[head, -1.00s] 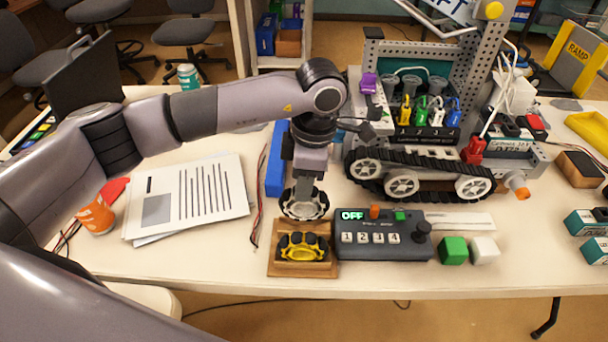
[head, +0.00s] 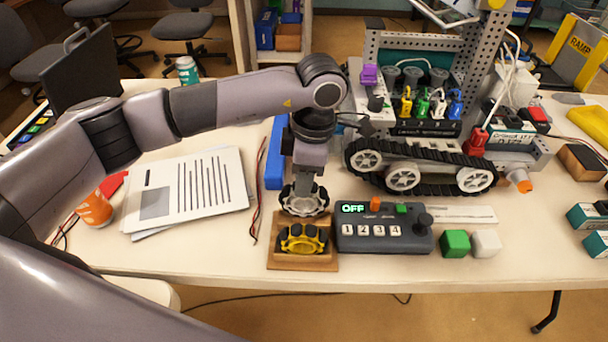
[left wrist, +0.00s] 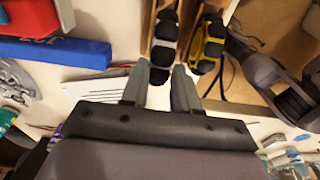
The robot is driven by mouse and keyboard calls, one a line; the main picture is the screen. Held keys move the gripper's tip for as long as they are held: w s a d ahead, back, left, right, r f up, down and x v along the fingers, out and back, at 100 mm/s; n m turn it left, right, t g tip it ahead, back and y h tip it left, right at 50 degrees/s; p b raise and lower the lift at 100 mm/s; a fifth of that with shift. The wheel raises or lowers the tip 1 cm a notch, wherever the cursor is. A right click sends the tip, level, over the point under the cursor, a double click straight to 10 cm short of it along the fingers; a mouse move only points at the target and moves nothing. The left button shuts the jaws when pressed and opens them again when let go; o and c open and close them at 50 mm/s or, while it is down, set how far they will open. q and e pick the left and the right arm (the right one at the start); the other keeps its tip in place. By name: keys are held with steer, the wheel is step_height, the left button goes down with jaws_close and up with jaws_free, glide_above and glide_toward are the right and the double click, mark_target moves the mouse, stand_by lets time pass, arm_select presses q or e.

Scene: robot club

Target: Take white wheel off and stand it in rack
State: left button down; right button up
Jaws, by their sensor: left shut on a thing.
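The white wheel (head: 303,199), with black rollers, is upright between the fingers of my left gripper (head: 306,184). The gripper points down and is shut on it. The wheel is at the rear part of the wooden rack (head: 303,264); I cannot tell whether it rests on the rack's bottom. A yellow wheel (head: 302,239) stands in the rack's front part. In the left wrist view the white wheel (left wrist: 162,45) is beyond the fingertips, beside the yellow wheel (left wrist: 208,48), with wooden walls alongside. My right gripper is not in view.
A control box (head: 383,236) reading OFF stands close to the rack's right side. A tracked robot (head: 420,170) is behind it. A blue bar (head: 276,155) lies behind the rack on the left.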

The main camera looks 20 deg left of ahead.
arm_select(q)
steer(key=shift+f+b, duration=0.1)
steer(key=shift+b, duration=0.3)
stand_by(0.7)
steer(key=shift+f+b, duration=1.55)
steer(key=shift+b, duration=0.05)
stand_by(1.0)
steer(key=c, duration=0.8)
jaws_free()
steer(key=shift+r+p, duration=1.95)
steer(key=shift+r, duration=1.55)
